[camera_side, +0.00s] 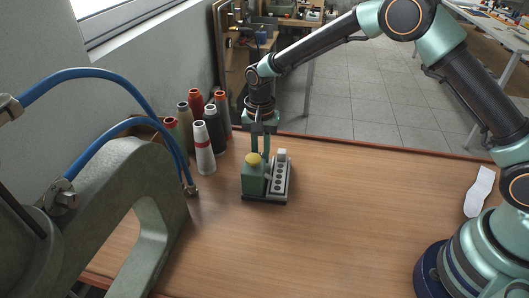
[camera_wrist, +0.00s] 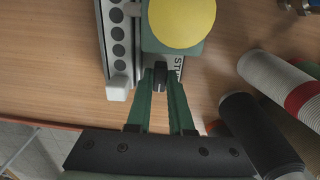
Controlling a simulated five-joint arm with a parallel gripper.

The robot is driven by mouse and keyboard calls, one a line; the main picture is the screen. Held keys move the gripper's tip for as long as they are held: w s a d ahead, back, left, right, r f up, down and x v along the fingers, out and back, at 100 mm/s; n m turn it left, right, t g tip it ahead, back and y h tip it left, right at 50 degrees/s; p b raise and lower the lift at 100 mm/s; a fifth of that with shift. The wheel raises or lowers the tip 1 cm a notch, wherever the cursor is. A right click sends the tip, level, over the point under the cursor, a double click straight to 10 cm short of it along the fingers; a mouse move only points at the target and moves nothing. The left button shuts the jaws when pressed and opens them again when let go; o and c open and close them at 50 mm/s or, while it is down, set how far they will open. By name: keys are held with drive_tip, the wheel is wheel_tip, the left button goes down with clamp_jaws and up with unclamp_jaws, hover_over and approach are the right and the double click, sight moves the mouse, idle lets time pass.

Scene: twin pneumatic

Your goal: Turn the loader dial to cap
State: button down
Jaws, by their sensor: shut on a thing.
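The loader has a green housing (camera_side: 254,181) with a round yellow button (camera_side: 253,160) on top, and a pale strip (camera_side: 281,178) with a row of dark round holes beside it. In the wrist view the yellow button (camera_wrist: 182,20) fills the top middle and the strip (camera_wrist: 118,40) lies to its left. My gripper (camera_wrist: 160,80) is shut on a small dark dial (camera_wrist: 161,70) at the edge of the housing. A partly covered label shows by the dial; its full wording is hidden. In the side view my gripper (camera_side: 260,150) points down behind the housing, which hides the dial.
Several thread cones (camera_side: 204,150) stand left of the loader, close to my gripper in the wrist view (camera_wrist: 255,130). A grey-green machine frame (camera_side: 120,190) with blue hoses (camera_side: 100,72) fills the left.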

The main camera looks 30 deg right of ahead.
drive_tip(key=shift+w+r, duration=0.1)
drive_tip(key=c, duration=0.8)
unclamp_jaws()
wheel_tip(320, 180, up, 12)
drive_tip(key=s+d+r+n+t, duration=0.4)
drive_tip(key=s+d+r+n, duration=0.2)
drive_tip(key=s+d+r, duration=0.7)
drive_tip(key=s+f+n+t, duration=0.1)
drive_tip(key=s+f+n, duration=0.1)
drive_tip(key=s, duration=0.5)
drive_tip(key=shift+s+d+f+t, duration=0.3)
drive_tip(key=shift+d+f, duration=0.05)
drive_tip(key=shift+f, duration=0.4)
